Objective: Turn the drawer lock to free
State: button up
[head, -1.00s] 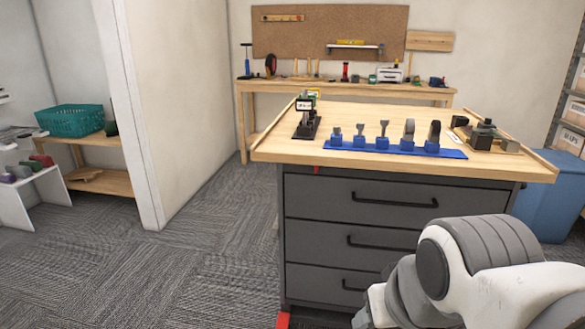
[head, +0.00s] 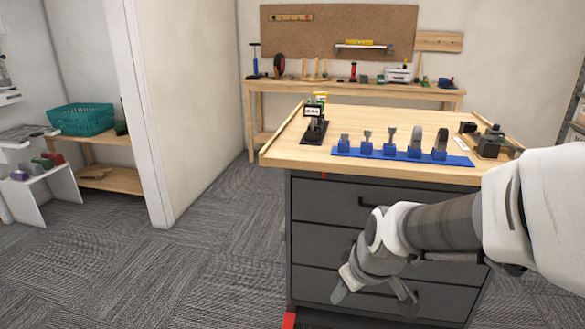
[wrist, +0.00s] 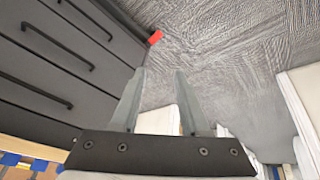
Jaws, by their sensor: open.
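The grey drawer cabinet (head: 330,240) stands under a wooden worktop, with dark bar handles on its stacked drawers. No drawer lock can be made out clearly. A tiny red mark (head: 323,175) shows just under the worktop at the upper drawer edge; I cannot tell what it is. My gripper (head: 375,303) is open and empty, pointing down in front of the lower drawers and hiding parts of them. In the wrist view, my gripper's two fingers (wrist: 160,72) are apart over the carpet, and the drawer fronts (wrist: 60,70) run along the left.
A red piece (head: 289,319) sits at the cabinet's lower left corner. The worktop (head: 290,150) holds a blue rack (head: 400,156) of tools and a black stand (head: 314,130). A wall (head: 185,110) stands at left. The carpet left of the cabinet (head: 220,250) is clear.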

jog(key=w+d+f+n+t+h+p, duration=0.2)
jog(key=w+d+f+n+h, duration=0.15)
jog(key=w+n, duration=0.3)
jog(key=w+d+f+n+t+h+p, duration=0.1)
jog(key=w+d+f+n+h+p, duration=0.15)
jog(key=w+f+n, duration=0.35)
jog(key=w+a+r+n+t+p, duration=0.1)
jog(key=w+a+r+n+t, duration=0.4)
jog(key=r+n, duration=0.2)
jog(key=w+a+r+n+t+p, duration=0.1)
jog(key=w+a+r+n+t, duration=0.45)
jog(key=r+n, duration=0.25)
jog(key=d+f+b+x, duration=0.1)
jog(key=b+x, duration=0.1)
jog(key=x, duration=1.5)
jog(key=shift+f+g+b, duration=0.35)
jog(key=shift+f+g, duration=0.1)
jog(key=shift+w, duration=0.1)
grip_shut()
